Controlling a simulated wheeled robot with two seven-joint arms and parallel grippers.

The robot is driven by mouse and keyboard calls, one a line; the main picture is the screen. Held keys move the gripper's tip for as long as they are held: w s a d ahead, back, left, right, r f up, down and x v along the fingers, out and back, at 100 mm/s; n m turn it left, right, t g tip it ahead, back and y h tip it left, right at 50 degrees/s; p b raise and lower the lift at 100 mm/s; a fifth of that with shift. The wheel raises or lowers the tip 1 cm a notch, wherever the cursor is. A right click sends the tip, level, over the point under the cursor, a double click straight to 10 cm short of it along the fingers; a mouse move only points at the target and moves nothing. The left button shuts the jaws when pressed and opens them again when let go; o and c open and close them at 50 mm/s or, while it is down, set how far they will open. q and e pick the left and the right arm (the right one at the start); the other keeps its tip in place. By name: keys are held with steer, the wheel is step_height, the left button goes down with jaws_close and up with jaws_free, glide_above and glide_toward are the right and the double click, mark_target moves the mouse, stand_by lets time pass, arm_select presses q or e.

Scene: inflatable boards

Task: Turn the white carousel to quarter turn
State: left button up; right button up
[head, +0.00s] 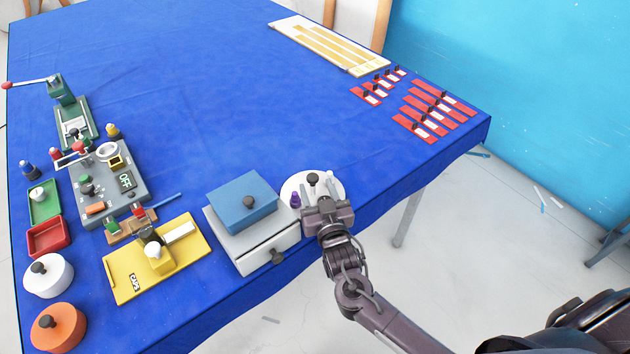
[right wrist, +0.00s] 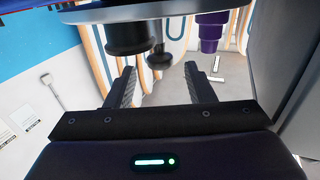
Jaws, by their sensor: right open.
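The white carousel (head: 296,184) is a round disc at the table's front edge, right of the blue-topped drawer box. A black knob (head: 312,179) stands on it, with a purple peg (head: 295,200) at its left side. My right gripper (head: 325,205) is open over the near side of the disc and hides part of it. In the right wrist view, the empty fingers (right wrist: 162,86) stand apart. Dark round pieces (right wrist: 128,38) and a purple piece (right wrist: 210,32) show above them; contact cannot be told. My left gripper is out of view.
The drawer box (head: 242,203) stands close left of the carousel. A yellow board (head: 128,275), a grey panel (head: 130,207) and several lidded pots and trays fill the left. Red cards (head: 440,102) lie at the far right. The middle of the blue table (head: 220,100) is clear.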

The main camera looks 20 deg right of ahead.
steer(key=shift+w, duration=1.15)
steer(key=shift+c, duration=0.2)
jaws_close()
